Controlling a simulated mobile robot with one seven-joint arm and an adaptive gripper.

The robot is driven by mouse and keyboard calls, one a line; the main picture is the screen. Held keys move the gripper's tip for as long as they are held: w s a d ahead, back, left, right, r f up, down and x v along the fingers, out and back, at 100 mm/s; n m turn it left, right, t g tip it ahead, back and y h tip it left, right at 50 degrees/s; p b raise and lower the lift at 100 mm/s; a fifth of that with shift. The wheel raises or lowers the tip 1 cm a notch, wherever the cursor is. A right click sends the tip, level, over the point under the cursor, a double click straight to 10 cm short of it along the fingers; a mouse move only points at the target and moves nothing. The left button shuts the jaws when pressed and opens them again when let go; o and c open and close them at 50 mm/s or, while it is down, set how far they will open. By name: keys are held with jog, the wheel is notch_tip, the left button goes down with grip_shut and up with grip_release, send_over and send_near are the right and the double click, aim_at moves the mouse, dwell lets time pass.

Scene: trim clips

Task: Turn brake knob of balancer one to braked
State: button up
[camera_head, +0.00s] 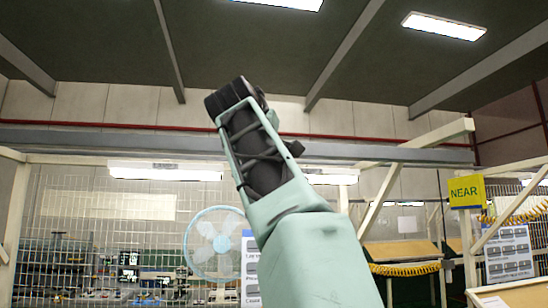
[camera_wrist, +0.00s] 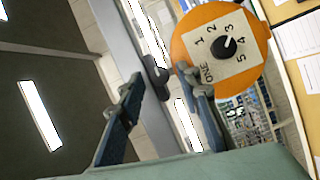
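In the wrist view, balancer one (camera_wrist: 190,27) is an orange round body with a pale square plate (camera_wrist: 209,65) marked ONE and the numbers 1 to 5. A black knob (camera_wrist: 221,50) sits at the plate's middle. Its white mark points roughly between 3 and 4. No word "braked" is readable. My gripper (camera_wrist: 173,79) is open, with its two fingers apart and nothing between them. The knob lies up and right of the fingers. The right fingertip overlaps the balancer's lower left edge in the picture; I cannot tell whether it touches. In the head view, the balancer cannot be made out.
In the head view, a grey overhead beam (camera_head: 60,139) crosses behind my raised arm. A blue fan (camera_head: 213,246), a yellow NEAR sign (camera_head: 466,191) and a wire mesh wall (camera_head: 60,235) stand farther back. In the wrist view, papers (camera_wrist: 296,36) hang at the right.

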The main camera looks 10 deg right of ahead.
jog(key=shift+s, duration=0.1)
jog(key=v, duration=1.2)
jog(key=shift+r, duration=0.1)
dwell(0.3)
